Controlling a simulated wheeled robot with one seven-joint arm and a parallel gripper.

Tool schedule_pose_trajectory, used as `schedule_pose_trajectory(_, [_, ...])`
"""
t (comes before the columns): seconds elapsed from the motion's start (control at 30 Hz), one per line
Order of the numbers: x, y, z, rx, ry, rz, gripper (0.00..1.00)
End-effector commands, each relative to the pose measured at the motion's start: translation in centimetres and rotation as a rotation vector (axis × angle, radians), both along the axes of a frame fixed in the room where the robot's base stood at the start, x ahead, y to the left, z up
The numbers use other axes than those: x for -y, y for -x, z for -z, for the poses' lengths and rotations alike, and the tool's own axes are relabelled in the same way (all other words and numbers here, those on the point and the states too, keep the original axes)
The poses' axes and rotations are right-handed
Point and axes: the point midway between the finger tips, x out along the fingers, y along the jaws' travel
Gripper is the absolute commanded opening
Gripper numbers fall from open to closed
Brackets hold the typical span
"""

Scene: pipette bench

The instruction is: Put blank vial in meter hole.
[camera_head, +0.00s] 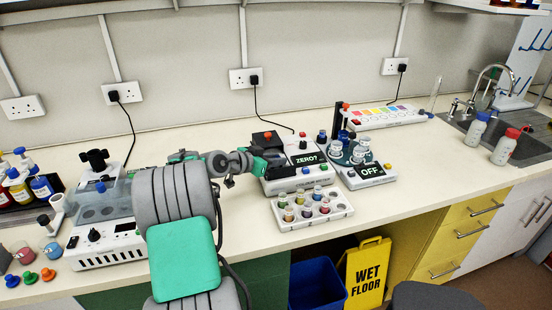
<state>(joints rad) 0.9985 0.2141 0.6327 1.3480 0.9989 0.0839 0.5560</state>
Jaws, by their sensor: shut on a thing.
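The meter (296,180) is a white box on the bench with a dark screen reading "ZERO?". Its hole is not clear to see behind my gripper and the dark upright part at its back left. My gripper (276,157) is over the left side of the meter, reaching in from the left. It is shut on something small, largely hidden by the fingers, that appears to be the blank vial. I cannot tell whether the vial is above the hole or partly in it. A white rack (315,221) with several capped vials stands in front of the meter.
A white device (370,184) reading "OFF", with vials on a round green top, stands close right of the meter. A clear-covered block (100,205) and coloured bottles (40,187) are at the left. The sink (520,140) is far right.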

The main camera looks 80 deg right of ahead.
Motion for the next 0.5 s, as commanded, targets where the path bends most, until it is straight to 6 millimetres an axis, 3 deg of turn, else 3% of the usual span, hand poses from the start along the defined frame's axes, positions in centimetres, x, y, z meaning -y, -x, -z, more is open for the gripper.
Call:
schedule_pose_trajectory(0.13, [0.0,0.05,-0.06,0.0,0.001,0.001,0.3])
schedule_pose_trajectory(0.5, [-0.84,-0.62,-0.5,0.001,0.002,-0.001,0.31])
